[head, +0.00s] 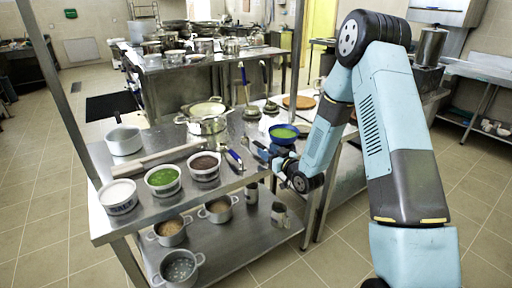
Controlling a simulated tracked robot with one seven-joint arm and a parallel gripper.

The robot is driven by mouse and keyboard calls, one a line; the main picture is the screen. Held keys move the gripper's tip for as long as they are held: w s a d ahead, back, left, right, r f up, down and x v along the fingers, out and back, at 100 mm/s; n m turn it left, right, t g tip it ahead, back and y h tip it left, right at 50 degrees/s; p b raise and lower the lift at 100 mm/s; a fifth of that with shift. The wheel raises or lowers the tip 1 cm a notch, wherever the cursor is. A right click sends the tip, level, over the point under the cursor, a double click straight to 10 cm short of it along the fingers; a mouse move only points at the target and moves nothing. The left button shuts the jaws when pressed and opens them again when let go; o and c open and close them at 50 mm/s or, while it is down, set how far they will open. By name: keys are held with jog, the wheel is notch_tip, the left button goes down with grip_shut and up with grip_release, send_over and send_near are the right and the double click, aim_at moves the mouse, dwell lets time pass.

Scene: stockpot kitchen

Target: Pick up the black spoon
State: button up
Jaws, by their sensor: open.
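My gripper (258,150) hangs low over the right part of the steel table (140,222), at the end of my blue-grey arm. Its jaws look open and I see nothing between them. A small dark and blue utensil (233,159) lies on the table just left of my gripper, beside the tub of dark food. It is too small for me to tell whether it is the black spoon. I cannot make out a black spoon clearly elsewhere; my arm hides part of the table behind it.
Tubs of white (118,196), green (163,179) and dark food (204,166) line the front edge. A rolling pin (157,157) lies behind them. A blue bowl (284,134) stands close right of my gripper. Pots (124,140) stand behind; more pots sit on the lower shelf.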

jog(key=shift+x, duration=2.7)
grip_shut()
